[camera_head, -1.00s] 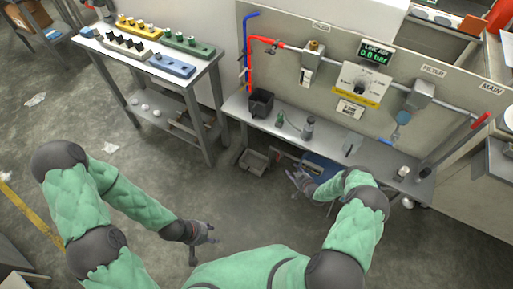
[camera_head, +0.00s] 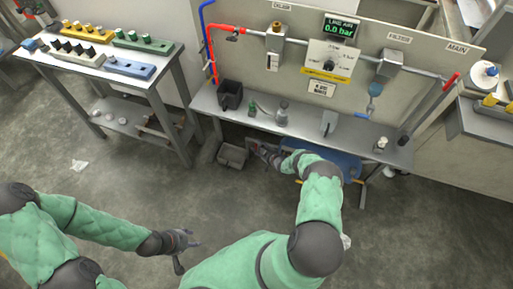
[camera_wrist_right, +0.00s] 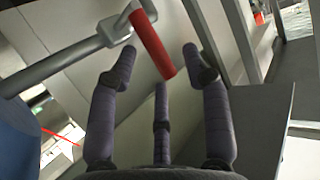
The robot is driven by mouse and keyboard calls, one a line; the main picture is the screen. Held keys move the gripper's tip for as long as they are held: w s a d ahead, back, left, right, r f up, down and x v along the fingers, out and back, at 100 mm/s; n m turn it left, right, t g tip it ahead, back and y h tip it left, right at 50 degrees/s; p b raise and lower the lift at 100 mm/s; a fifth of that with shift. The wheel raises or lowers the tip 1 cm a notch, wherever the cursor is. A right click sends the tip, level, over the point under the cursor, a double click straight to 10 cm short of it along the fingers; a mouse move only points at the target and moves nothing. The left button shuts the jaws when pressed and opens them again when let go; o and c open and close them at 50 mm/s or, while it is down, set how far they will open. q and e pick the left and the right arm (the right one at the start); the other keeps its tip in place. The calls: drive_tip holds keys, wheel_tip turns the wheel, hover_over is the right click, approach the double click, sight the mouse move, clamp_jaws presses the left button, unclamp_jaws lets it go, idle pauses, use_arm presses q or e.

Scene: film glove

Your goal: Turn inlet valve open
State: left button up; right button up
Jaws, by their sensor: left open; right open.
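A red lever (camera_head: 451,81) sits at the right end of the grey pipe, beside the MAIN label. A red handle (camera_wrist_right: 152,45) on a grey pipe fitting shows in the right wrist view, ahead of the spread fingers; I cannot tell if they touch it or if it is the same lever. My right gripper (camera_head: 264,153) is open by the bench's front edge, left of the blue object; its fingers also show in the right wrist view (camera_wrist_right: 160,85). My left gripper (camera_head: 188,240) is open and empty above the floor, low in the head view.
The bench (camera_head: 350,132) carries a black bin (camera_head: 230,95) and small bottles. The line display (camera_head: 341,27) reads 0.0 bar. A grey bin (camera_head: 232,155) and a blue object (camera_head: 335,165) are low by the bench. A side table (camera_head: 110,65) holds colored racks. Floor between is clear.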

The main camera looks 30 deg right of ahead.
drive_tip(key=shift+b+x, duration=0.35)
drive_tip(key=shift+x, duration=0.75)
clamp_jaws()
